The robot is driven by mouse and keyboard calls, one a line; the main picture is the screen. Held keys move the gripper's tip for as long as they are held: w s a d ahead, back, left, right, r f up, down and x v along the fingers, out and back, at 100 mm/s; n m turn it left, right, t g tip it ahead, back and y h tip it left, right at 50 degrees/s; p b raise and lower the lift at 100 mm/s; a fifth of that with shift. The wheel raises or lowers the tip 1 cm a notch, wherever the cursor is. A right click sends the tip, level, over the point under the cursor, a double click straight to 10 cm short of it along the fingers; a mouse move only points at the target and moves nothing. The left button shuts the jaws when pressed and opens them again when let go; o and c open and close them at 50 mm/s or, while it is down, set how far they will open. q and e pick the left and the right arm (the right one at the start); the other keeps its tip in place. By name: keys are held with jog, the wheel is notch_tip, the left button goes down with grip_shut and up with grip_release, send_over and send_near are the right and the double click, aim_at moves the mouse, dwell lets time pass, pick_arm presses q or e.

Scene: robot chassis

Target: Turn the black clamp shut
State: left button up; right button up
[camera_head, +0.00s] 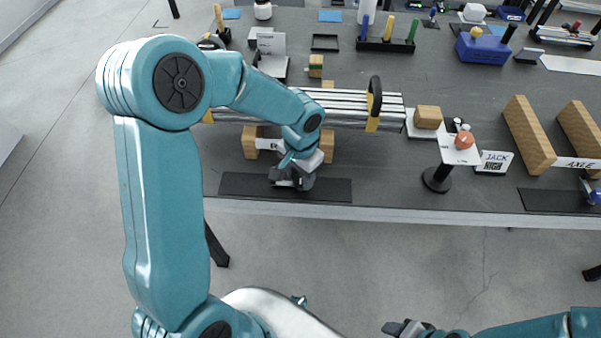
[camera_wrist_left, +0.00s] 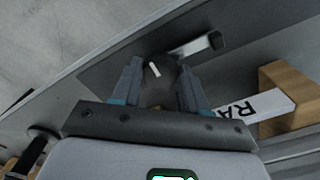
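My left gripper (camera_head: 292,180) points down over a dark strip at the table's front edge, below the rack of rails. In the left wrist view, the black clamp (camera_wrist_left: 157,82), a dark rounded knob with a white mark, lies between the two fingers of my left gripper (camera_wrist_left: 160,78). The fingers stand apart on either side of it; whether they press on it I cannot tell. A pale bar with a black end (camera_wrist_left: 198,45) sticks out just beyond. In the head view my gripper hides most of the clamp. My right gripper (camera_head: 403,328) is at the bottom edge, away from the table.
Silver rails (camera_head: 345,105) with a black hoop handle (camera_head: 375,97) lie behind my left gripper. Wooden blocks (camera_head: 327,146) and a label plate stand close beside it. A small black-based stand (camera_head: 437,180) and an AXLE station with wooden blocks (camera_head: 528,137) are to the right.

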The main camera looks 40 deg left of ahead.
pick_arm(q)
grip_shut()
jog(key=shift+m, duration=0.3)
jog(key=m, duration=0.3)
jog(key=shift+r+m, duration=0.1)
jog(key=shift+m, duration=0.2)
jog(key=m+p, duration=0.1)
jog(key=m, duration=0.3)
jog(key=shift+m, duration=0.3)
jog(key=m+p, duration=0.2)
jog(key=m, duration=0.2)
jog(key=m+p, duration=0.1)
jog(key=m, duration=0.3)
jog(key=shift+w+m+p, duration=0.1)
jog(key=shift+m+p, duration=0.2)
jog(key=shift+m, duration=0.3)
